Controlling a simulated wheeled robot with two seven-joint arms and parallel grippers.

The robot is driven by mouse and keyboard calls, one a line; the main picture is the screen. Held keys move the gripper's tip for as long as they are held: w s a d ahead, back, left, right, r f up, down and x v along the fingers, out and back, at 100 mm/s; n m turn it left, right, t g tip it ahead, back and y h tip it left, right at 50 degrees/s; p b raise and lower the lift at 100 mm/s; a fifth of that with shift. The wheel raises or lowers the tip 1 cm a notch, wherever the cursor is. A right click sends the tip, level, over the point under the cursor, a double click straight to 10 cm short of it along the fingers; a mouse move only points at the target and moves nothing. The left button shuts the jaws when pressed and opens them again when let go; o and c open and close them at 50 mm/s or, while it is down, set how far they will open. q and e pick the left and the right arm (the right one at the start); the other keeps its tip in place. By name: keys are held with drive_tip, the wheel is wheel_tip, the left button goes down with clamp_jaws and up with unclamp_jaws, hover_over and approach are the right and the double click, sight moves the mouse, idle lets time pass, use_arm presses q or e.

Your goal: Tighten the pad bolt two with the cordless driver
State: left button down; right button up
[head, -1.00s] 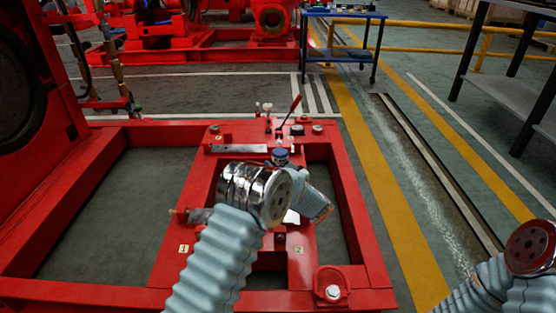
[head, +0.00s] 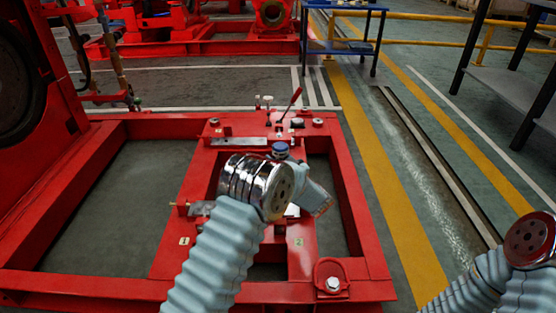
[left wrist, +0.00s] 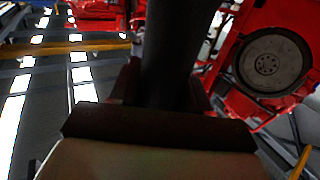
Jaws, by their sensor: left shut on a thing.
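My left arm reaches over the red base frame (head: 165,260) in the head view. Its chrome wrist (head: 250,185) and a pale grey part beyond hide most of the gripper. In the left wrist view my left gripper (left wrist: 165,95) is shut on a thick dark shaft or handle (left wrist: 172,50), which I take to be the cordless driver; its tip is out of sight. A blue-topped part (head: 280,150) shows just behind the wrist. A small tag that seems to read 2 (head: 299,241) is on the right rail. Whether the driver touches a bolt is hidden. My right gripper is out of view.
A silver bolt (head: 333,284) stands on a red pad at the front right. A red-handled lever (head: 290,104) rises at the frame's back. A blue trolley (head: 345,20) and a dark-legged grey table (head: 510,80) stand beyond. The floor right of the frame is clear.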

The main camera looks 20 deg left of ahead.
sight(278, 149)
use_arm(q)
drive_tip(key=shift+f, duration=0.7)
idle(2.2)
drive_tip(key=shift+r, duration=0.1)
drive_tip(key=shift+r, duration=2.6)
